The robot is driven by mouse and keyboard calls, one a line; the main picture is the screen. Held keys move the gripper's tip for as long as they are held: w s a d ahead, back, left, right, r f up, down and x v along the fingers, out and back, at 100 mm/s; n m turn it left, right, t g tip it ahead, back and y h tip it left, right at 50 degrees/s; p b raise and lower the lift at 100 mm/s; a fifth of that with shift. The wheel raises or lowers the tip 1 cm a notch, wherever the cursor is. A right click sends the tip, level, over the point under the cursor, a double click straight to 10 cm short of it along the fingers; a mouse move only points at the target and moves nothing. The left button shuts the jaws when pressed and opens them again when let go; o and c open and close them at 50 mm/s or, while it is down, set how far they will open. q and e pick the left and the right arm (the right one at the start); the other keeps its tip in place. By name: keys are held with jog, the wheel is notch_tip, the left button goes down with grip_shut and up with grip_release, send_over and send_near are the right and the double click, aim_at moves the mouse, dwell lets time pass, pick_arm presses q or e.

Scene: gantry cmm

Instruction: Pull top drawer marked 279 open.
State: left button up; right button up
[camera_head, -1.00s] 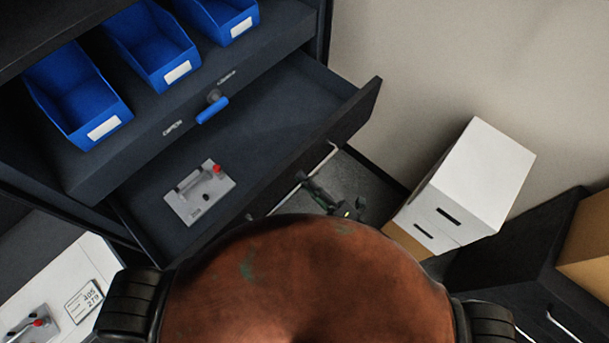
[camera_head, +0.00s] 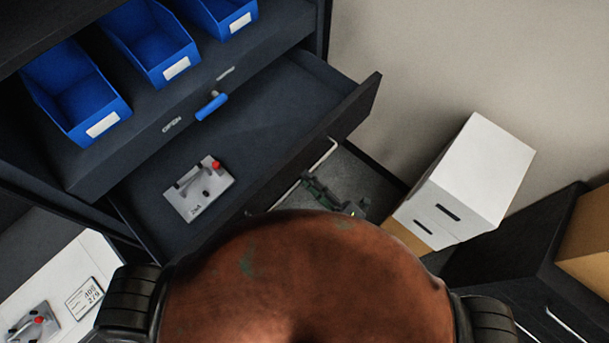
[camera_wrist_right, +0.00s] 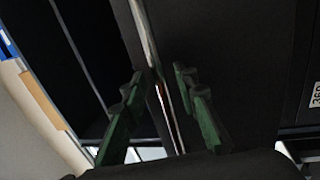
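A dark top drawer (camera_head: 255,134) stands pulled out of the dark cabinet in the head view, with a grey fixture plate (camera_head: 198,188) with a red knob lying in it. No 279 mark shows on its front. Its long metal handle (camera_head: 320,163) runs along the front. My right gripper (camera_head: 316,189) is just outside the handle in the head view. In the right wrist view, its green fingers (camera_wrist_right: 159,76) are apart on either side of the handle bar (camera_wrist_right: 146,38), with gaps showing. My left gripper is not in view.
A card reading 405 and 279 (camera_head: 84,299) lies on a white surface at lower left. A white box (camera_head: 480,175) stands right of the drawer near the wall.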

jog(key=v, duration=1)
jog(key=shift+s+d, duration=0.1)
